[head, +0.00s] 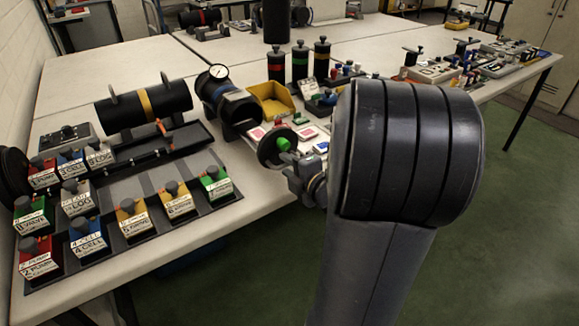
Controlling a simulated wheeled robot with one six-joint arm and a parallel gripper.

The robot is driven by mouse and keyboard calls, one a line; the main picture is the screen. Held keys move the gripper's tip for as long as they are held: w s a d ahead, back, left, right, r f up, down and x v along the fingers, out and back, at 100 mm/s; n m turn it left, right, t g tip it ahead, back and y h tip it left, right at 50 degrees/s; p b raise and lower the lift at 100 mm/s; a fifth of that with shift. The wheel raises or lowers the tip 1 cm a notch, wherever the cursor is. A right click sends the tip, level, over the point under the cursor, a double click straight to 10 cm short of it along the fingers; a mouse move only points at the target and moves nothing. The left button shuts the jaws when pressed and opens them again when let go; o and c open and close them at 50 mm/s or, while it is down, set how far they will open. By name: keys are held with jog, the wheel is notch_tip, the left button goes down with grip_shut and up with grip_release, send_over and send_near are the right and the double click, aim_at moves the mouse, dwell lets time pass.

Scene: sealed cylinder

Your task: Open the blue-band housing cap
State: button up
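A black cylindrical housing (228,105) lies on its side on the table, with a round white gauge (218,72) above it. A bluish band shows faintly around it, and its near end looks dark and open. A dark round disc (268,150), which looks like a cap, stands upright just in front and to the right of that end, apparently apart from it. A green knob (284,144) sits at the disc's face. My gripper (291,166) is close against the disc's lower right side. My arm hides part of the gripper, and its fingers are too small to read.
A yellow-banded black cylinder (146,106) lies to the left. Several labelled blocks with knobs stand on a dark tray (110,206). A yellow bin (271,100) and upright banded cylinders (299,62) stand behind. My arm covers the right centre. Table at the left back is clear.

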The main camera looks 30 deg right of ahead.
jog(key=p+v, duration=0.1)
jog(key=v, duration=0.9)
jog(key=shift+s+p, duration=0.3)
jog(key=shift+s, duration=0.1)
dwell(0.4)
jog(key=shift+b+x, duration=0.8)
jog(key=shift+x, duration=4.65)
jog(key=shift+s+r, duration=0.1)
jog(key=shift+r, duration=0.05)
